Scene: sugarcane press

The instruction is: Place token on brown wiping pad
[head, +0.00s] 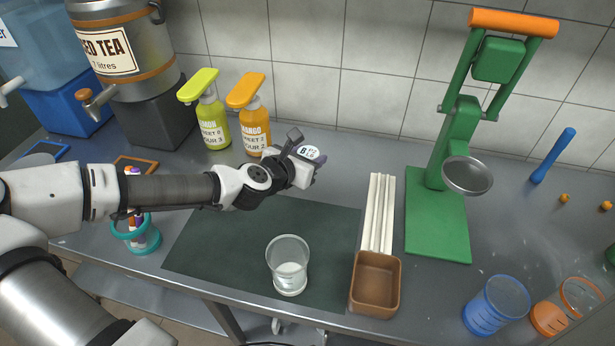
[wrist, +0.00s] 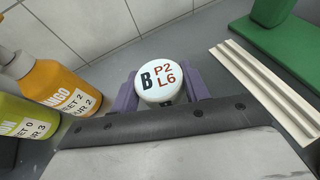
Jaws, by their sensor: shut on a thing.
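My gripper (head: 305,160) is shut on a round white token (head: 309,153) marked "B P2 L6". The token (wrist: 160,82) sits between the purple fingers in the wrist view, held above the counter near the orange bottle. A small flat dark pad with a brown edge (head: 122,161) lies at the left behind my arm, which covers part of it. It looks like the brown wiping pad, and its visible part has no token on it.
A teal cup of pens (head: 142,240) stands by that pad, below my arm. A glass (head: 288,268) stands on the dark mat (head: 210,255). White sticks (head: 378,215), a brown box (head: 374,290) and the green press (head: 437,225) are to the right.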

